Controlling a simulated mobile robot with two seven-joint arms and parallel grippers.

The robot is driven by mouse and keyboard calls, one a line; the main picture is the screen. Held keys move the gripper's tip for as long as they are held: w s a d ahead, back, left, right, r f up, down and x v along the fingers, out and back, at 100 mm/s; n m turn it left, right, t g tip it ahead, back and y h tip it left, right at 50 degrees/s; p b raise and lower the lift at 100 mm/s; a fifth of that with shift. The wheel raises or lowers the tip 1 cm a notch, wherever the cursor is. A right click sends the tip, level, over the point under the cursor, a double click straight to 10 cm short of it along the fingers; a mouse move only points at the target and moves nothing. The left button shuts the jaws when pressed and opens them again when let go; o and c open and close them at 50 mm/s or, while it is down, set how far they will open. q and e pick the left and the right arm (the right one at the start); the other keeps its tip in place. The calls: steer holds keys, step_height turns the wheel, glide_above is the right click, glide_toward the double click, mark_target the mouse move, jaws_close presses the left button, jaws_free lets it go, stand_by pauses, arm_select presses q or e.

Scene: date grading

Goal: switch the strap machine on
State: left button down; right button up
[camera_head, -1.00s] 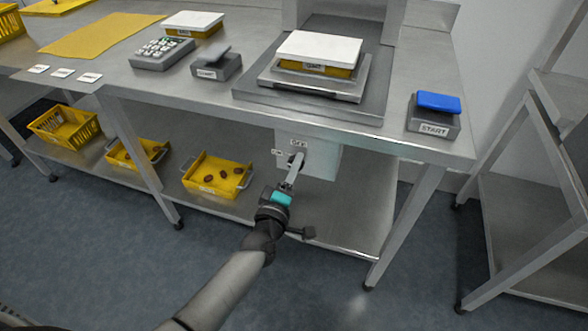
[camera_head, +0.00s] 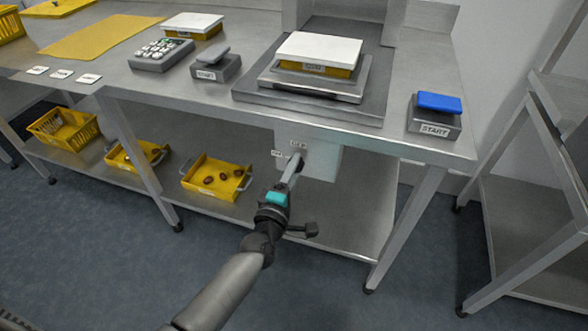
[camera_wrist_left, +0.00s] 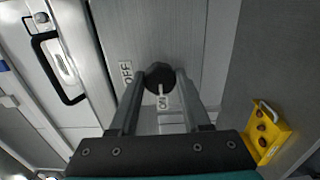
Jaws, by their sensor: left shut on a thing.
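A grey switch box (camera_head: 322,160) hangs under the front edge of the steel bench. A dark round knob (camera_wrist_left: 160,76) is on its face, between my left gripper's fingers in the left wrist view. An OFF label (camera_wrist_left: 126,73) is beside the knob. A pale mark (camera_wrist_left: 163,101) shows at the knob's fingertip side; I cannot tell whether it is a pointer or a label. My left gripper (camera_head: 293,170) is shut on the knob, its arm reaching up from below. The fingers partly hide the knob in the head view. My right gripper is not in view.
On the bench are a blue-topped START button (camera_head: 439,103), a grey-topped START button (camera_head: 213,65), a keypad (camera_head: 161,54) and a scale (camera_head: 314,80) carrying a white-lidded yellow tray. Yellow crates (camera_head: 216,176) with dates stand on the lower shelf. The floor in front is clear.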

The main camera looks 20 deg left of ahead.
arm_select(q)
steer(key=c, duration=0.7)
jaws_free()
steer(key=o, duration=0.3)
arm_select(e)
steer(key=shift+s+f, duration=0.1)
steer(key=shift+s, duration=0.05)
arm_select(q)
steer(key=shift+o, duration=0.2)
steer(key=shift+s, duration=0.1)
steer(key=s+p, duration=0.3)
steer(key=s, duration=1.2)
steer(key=shift+a, duration=0.25)
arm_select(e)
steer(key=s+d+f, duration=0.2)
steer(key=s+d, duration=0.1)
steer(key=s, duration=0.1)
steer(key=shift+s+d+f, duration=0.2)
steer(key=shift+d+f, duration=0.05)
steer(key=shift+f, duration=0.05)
